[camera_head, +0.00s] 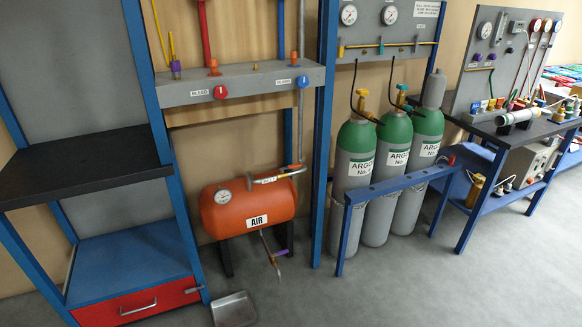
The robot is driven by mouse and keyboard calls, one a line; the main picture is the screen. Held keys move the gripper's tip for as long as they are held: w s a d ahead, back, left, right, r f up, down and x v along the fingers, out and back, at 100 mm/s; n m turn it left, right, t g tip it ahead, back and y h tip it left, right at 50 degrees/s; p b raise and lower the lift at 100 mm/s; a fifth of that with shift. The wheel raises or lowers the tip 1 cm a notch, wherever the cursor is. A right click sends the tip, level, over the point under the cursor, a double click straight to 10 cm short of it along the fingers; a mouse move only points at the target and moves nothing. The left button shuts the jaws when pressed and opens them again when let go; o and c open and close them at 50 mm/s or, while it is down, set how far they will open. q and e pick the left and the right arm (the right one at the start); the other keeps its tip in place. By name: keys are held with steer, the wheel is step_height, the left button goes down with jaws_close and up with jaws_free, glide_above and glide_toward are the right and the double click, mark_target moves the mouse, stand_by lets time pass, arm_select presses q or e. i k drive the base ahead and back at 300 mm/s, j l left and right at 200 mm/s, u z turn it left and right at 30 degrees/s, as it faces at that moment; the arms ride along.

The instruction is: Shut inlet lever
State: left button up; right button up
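Neither of my grippers is in view. No lever is readably labelled inlet, so I cannot tell which one it is. A red-orange air tank (248,208) marked AIR sits on black legs at the middle. A grey pipe (298,135) comes down to its top right, with a small orange fitting (294,167) and a light label or handle (265,180) beside it. A drain pipe (268,248) hangs under the tank with a small purple lever (281,253) near its end. Lever positions are too small to read.
A grey panel (240,83) with red and blue knobs hangs above the tank. Green-topped argon cylinders (355,160) stand right of it behind a blue rail (400,181). A black shelf (85,165) is at left.

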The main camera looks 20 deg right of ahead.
mark_target(293, 166)
steer(key=i+l, duration=0.15)
steer(key=i, duration=0.3)
steer(key=i+l+z, duration=0.15)
steer(key=i, duration=0.25)
